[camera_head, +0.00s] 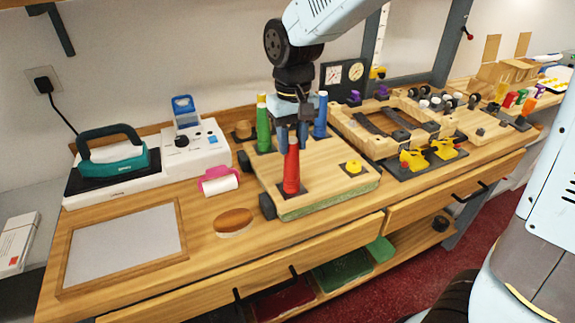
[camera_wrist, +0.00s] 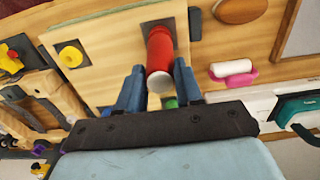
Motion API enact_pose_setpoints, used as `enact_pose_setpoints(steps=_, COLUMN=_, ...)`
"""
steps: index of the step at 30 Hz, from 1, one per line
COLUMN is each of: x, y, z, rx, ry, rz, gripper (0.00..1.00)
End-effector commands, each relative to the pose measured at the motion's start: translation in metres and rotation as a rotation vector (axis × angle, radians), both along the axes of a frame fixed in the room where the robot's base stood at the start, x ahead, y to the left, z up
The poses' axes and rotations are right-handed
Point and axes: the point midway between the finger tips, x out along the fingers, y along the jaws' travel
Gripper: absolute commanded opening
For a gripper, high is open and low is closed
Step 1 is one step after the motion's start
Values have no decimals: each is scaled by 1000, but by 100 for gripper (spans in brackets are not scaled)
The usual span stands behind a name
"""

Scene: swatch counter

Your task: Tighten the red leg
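The red leg (camera_head: 291,172) stands upright on a dark square plate near the front of a wooden board (camera_head: 325,185). My gripper (camera_head: 292,147) points down over the leg's top. In the wrist view the leg (camera_wrist: 160,50) shows its pale top end between the two blue fingers of my gripper (camera_wrist: 159,75). The fingers are apart, one on each side, with a small gap visible beside the leg. I cannot tell whether the leg is fully seated. A green leg (camera_head: 263,125), a blue leg (camera_head: 320,115) and a short yellow piece (camera_head: 353,167) are on the same board.
A pink-and-white roller (camera_head: 219,182), a brown oval pad (camera_head: 234,222) and a framed panel (camera_head: 125,245) lie left.

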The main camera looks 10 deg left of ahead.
Motion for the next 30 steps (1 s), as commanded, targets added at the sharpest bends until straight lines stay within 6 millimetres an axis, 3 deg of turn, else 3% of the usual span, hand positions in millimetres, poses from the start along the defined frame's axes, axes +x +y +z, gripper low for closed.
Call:
enact_pose_setpoints(steps=7, x=0, y=1, z=0, rx=1, ry=0, rz=1, gripper=8)
enact_pose_setpoints(steps=11, x=0, y=1, z=0, rx=1, ry=0, rz=-39, gripper=8)
enact_pose_setpoints(steps=30, x=1, y=2, z=0, rx=4, ry=-1, rz=-682, gripper=8)
